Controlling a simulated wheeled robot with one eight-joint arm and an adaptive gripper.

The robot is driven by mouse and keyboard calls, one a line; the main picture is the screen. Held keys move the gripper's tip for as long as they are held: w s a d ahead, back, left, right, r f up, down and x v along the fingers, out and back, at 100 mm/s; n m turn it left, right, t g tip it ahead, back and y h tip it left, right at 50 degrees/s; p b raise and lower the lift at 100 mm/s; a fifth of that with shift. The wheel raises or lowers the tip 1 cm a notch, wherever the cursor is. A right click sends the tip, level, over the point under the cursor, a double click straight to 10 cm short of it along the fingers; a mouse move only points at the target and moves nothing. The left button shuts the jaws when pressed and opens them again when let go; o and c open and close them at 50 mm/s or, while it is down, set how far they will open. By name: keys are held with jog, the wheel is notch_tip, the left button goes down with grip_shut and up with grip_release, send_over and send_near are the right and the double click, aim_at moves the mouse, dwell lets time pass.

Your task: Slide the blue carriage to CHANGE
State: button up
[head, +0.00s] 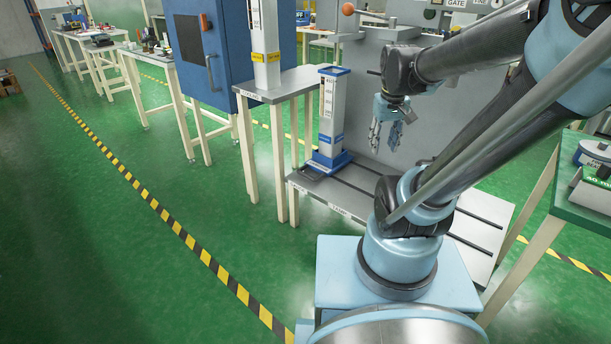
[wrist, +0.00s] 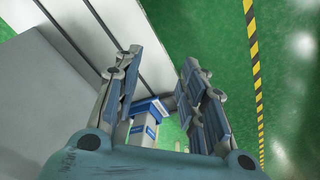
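The blue carriage (head: 330,161) stands at the left end of a grey slotted table (head: 440,215) and bears an upright white-and-grey column (head: 329,108) with a blue cap. Small labels (head: 338,209) run along the table's front edge; I cannot read CHANGE for certain on any.
A smaller table (head: 285,86) with a white column (head: 265,45) stands left of the carriage. A grey panel (head: 355,90) rises behind the slotted table. A green-topped table (head: 585,215) is at the right. Green floor lies open at the left, past a yellow-black line (head: 165,215).

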jog(key=w+a+r+n, duration=0.1)
jog(key=w+a, duration=0.1)
jog(key=w, duration=0.5)
jog(key=w+a+n, duration=0.1)
jog(key=w+a, duration=0.2)
jog(key=w, duration=0.4)
jog(key=n+h, duration=0.1)
jog(key=n, duration=0.5)
send_over(306, 174)
jog(key=s+a, duration=0.2)
jog(key=s+a+f+x, duration=0.1)
jog(key=s+x, duration=0.1)
jog(key=x, duration=1.1)
jog(key=s+a+x, duration=0.2)
jog(key=x, duration=1.6)
jog(key=s+x, duration=0.1)
jog(key=x, duration=1)
jog(key=shift+s+d+f, duration=0.15)
jog(key=shift+d+f, duration=0.2)
jog(key=shift+f, duration=0.05)
grip_shut()
jog(key=shift+a, duration=0.1)
